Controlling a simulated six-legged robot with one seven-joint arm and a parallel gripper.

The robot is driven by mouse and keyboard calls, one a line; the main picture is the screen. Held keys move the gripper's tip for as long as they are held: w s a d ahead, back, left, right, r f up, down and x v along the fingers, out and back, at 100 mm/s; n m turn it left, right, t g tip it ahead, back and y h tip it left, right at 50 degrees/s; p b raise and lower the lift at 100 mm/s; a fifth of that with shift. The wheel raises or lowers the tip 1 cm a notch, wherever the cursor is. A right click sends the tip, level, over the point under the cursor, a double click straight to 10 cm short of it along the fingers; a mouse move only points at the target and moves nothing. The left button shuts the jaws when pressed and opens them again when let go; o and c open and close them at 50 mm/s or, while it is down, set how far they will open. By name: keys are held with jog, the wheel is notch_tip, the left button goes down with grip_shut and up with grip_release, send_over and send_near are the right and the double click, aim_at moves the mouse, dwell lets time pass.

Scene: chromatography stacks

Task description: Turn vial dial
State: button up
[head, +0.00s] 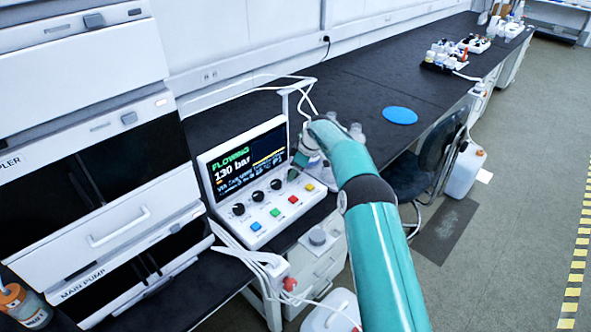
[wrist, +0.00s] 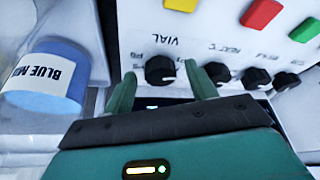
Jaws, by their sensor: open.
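The control box (head: 225,222) stands on the bench with a lit screen reading FLOWING, 130 bar. Several black dials run in a row below its screen. In the wrist view the panel lettering is upside down, and the black dial beside the word VIAL (wrist: 160,70) is at the left end of the row. My gripper (wrist: 161,76) is open there, with one green finger on each side of that dial in the picture. I cannot tell whether the fingers touch it. In the head view my gripper (head: 296,166) is at the right end of the dial row.
Yellow (head: 309,187), red, green and blue buttons sit below the dials. A bottle with blue contents and a BLUE label (wrist: 45,78) is close to the gripper's left in the wrist view. A blue disc (head: 399,115) lies on the bench.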

jog(key=shift+r, duration=0.1)
jog(key=shift+c, duration=0.3)
jog(key=c, duration=0.9)
jog(key=shift+c, duration=0.2)
